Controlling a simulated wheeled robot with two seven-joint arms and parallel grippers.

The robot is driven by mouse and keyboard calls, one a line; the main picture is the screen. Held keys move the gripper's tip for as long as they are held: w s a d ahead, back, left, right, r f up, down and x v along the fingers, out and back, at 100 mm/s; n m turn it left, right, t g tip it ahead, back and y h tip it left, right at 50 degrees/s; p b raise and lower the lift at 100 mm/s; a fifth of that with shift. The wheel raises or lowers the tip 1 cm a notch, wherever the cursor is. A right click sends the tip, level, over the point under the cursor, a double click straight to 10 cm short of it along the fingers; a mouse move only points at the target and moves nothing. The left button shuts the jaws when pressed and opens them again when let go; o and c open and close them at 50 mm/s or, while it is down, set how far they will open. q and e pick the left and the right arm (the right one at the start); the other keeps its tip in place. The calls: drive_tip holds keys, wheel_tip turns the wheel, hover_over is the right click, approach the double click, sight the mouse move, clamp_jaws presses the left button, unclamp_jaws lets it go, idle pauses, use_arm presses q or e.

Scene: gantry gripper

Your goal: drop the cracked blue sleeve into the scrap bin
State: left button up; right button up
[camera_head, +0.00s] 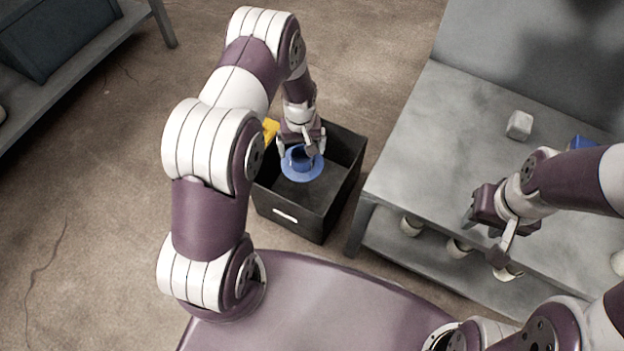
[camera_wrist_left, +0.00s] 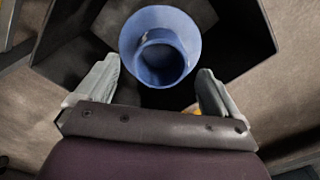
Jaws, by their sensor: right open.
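The blue sleeve (camera_head: 302,164), a tube with a wide flange, is over the opening of the dark scrap bin (camera_head: 292,222). In the left wrist view the sleeve (camera_wrist_left: 160,62) lies beyond my fingertips, its hollow end facing the camera. I cannot make out a crack clearly. My left gripper (camera_head: 301,150) is just above the sleeve, inside the bin's outline. Its fingers (camera_wrist_left: 158,78) are spread, with gaps on both sides of the tube. I cannot tell whether the sleeve touches the bin floor. My right gripper (camera_head: 488,240) is open and empty by the bench.
A grey bench (camera_head: 420,130) stands right of the bin, with a pale block (camera_head: 519,125) and a blue object (camera_head: 583,143) on top. Several pale round items are on its lower shelf. A yellow object (camera_head: 270,131) shows at the bin's left side. The left floor is clear.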

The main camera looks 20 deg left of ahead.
use_arm(q)
wheel_tip(320, 180, up, 13)
drive_tip(key=p, duration=0.7)
drive_tip(key=shift+f, duration=0.15)
